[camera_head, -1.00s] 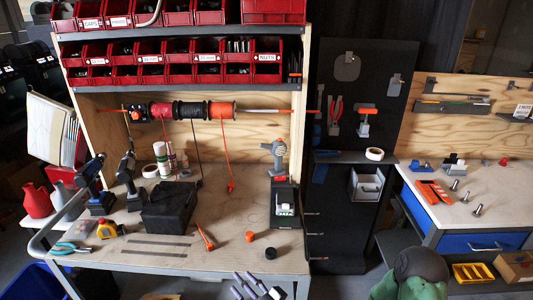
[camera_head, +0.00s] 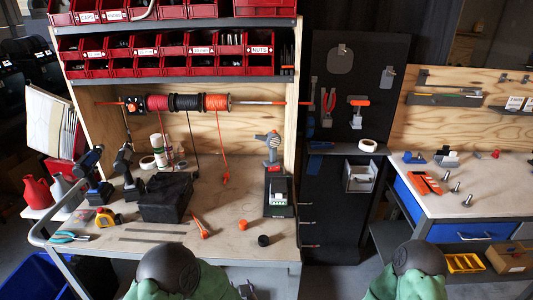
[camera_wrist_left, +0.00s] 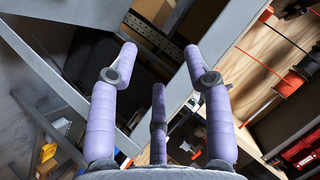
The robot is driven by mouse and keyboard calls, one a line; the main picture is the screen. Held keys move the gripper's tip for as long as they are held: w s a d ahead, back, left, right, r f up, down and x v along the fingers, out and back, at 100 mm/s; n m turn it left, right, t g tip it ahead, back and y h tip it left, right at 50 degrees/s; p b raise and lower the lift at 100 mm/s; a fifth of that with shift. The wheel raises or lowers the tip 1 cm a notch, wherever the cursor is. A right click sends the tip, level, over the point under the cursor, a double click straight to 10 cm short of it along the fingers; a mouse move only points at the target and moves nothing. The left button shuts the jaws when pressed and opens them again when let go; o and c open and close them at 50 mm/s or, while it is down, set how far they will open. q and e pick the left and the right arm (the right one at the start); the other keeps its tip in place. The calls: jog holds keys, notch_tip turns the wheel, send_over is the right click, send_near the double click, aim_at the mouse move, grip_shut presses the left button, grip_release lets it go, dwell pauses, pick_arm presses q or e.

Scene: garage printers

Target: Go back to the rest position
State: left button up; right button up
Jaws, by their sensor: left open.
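In the left wrist view my left gripper (camera_wrist_left: 160,62) is open, with its purple padded fingers spread and nothing between them. In the head view only a small part of the left gripper (camera_head: 248,290) shows at the bottom edge, in front of the workbench. My left arm, green with a dark round cap, shows at the bottom centre-left. My right arm, also green with a dark cap, shows at the bottom right. My right gripper is out of view.
The workbench (camera_head: 130,262) holds a black case (camera_head: 165,198), drills, pliers (camera_head: 68,237), a tape measure (camera_head: 106,218) and a small grey device (camera_head: 279,192). Red bins (camera_head: 200,63) hang above. A second bench (camera_head: 497,188) with blue drawers stands right. Floor between the benches is partly visible.

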pick_arm(q)
jog(key=s+a+f+n+g+h, duration=0.25)
jog(key=s+f+g+h, duration=0.3)
jog(key=s+f, duration=0.55)
jog(key=s+f+n+g+h, duration=0.1)
jog(key=s+f+n+g, duration=0.1)
jog(key=s, duration=0.4)
jog(key=s+d+f+n+g+h, duration=0.1)
jog(key=s+f+n+g, duration=0.1)
jog(key=s, duration=0.5)
jog(key=shift+d+f+g, duration=0.15)
jog(key=shift+d+g, duration=0.05)
jog(key=shift+g, duration=0.45)
